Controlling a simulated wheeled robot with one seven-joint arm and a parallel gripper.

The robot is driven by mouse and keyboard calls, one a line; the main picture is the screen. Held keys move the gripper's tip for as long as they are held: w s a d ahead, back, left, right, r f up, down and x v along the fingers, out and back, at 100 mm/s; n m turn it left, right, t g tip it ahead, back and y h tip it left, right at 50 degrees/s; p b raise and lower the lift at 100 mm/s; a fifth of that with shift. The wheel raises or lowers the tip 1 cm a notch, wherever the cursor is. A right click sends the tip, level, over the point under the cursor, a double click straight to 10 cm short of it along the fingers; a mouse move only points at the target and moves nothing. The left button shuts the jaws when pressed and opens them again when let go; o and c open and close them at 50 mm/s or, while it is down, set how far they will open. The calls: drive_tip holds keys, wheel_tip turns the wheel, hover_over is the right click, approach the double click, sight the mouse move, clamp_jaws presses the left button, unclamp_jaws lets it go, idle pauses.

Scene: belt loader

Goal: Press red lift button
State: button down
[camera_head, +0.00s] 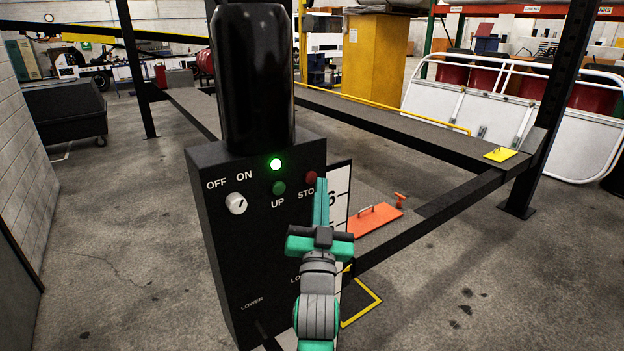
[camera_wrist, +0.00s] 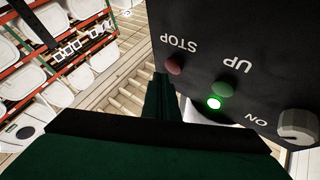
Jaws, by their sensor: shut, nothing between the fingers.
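The red button (camera_head: 311,177), labelled STOP, is at the upper right of the black control box (camera_head: 215,255). It also shows in the wrist view (camera_wrist: 174,65). My gripper (camera_head: 321,186) is shut and empty, its teal fingers pointing up at the panel's right edge beside the red button. In the wrist view, the closed fingers (camera_wrist: 162,80) end close to the red button, slightly left of it. I cannot tell whether they touch the panel. A green UP button (camera_head: 278,188) sits left of the red one, below a lit green lamp (camera_head: 275,163).
A white OFF/ON knob (camera_head: 236,204) is on the box's left. A black cylinder (camera_head: 252,80) stands above the box. Lift rails (camera_head: 385,125) and a post (camera_head: 560,100) are behind. An orange plate (camera_head: 374,220) lies to the right. The floor at left is open.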

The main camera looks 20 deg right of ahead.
idle(0.4)
drive_tip(key=shift+w+a, duration=0.15)
drive_tip(key=shift+w, duration=0.3)
drive_tip(key=shift+w+a, duration=0.15)
drive_tip(key=shift+w, duration=0.3)
idle(0.8)
drive_tip(key=shift+s, duration=0.15)
drive_tip(key=shift+s+d, duration=0.3)
drive_tip(key=shift+s, duration=0.45)
drive_tip(key=shift+s+d, duration=0.3)
drive_tip(key=shift+s, duration=0.5)
drive_tip(key=shift+s+d, duration=0.25)
drive_tip(key=shift+s, duration=0.5)
drive_tip(key=shift+s+d, duration=0.3)
drive_tip(key=shift+s, duration=0.5)
